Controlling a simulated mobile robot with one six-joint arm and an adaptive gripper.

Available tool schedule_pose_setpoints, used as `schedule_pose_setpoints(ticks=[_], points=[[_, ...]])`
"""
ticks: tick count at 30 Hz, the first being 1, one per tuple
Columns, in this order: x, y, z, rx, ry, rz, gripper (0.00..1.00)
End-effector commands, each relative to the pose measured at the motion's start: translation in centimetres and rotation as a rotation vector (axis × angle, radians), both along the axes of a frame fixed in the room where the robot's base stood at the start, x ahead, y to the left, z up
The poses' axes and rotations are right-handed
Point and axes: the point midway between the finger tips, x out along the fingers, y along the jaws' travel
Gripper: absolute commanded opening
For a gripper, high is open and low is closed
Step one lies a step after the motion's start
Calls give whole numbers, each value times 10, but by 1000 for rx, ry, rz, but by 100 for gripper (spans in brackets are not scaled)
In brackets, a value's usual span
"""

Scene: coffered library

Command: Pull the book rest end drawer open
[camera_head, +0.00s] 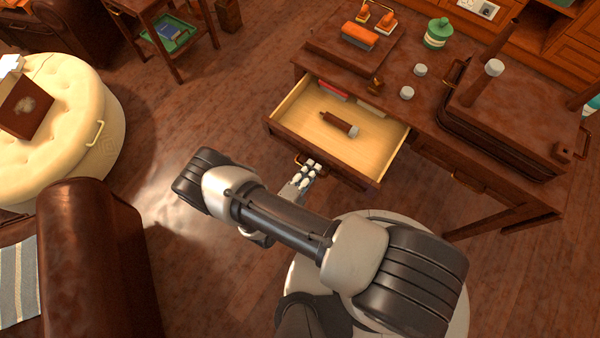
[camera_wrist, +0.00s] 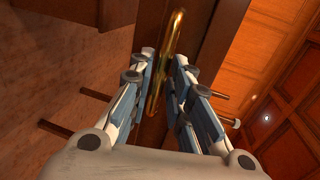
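The open drawer (camera_head: 285,130) is at the left part of the desk (camera_head: 430,112), pulled well out. Its pale wooden inside shows a brown cylinder with a light end (camera_head: 340,124), a red item and a tan item at the back. My gripper (camera_head: 311,167) is at the drawer's front, at its brass handle (camera_head: 298,159). In the wrist view the brass handle (camera_wrist: 164,55) runs between the two fingertips of my gripper (camera_wrist: 166,62), which are close around it. The drawer front fills the space behind the handle there.
A flat raised board (camera_head: 350,50) with an orange-topped item is above the open drawer. A brown case (camera_head: 510,110) stands on the desk's right end, above a second, shut drawer. A cream ottoman (camera_head: 95,135) and a leather armchair (camera_head: 95,250) stand left. Floor between is clear.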

Motion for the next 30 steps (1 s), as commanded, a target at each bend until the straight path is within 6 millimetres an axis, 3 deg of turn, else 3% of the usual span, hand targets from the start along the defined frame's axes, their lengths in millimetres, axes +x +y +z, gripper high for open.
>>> schedule_pose_setpoints(ticks=[15, 30], points=[[-76, 57, 21, 1, -3, 6, 18], [-86, 63, 23, 0, -2, 1, 18]])
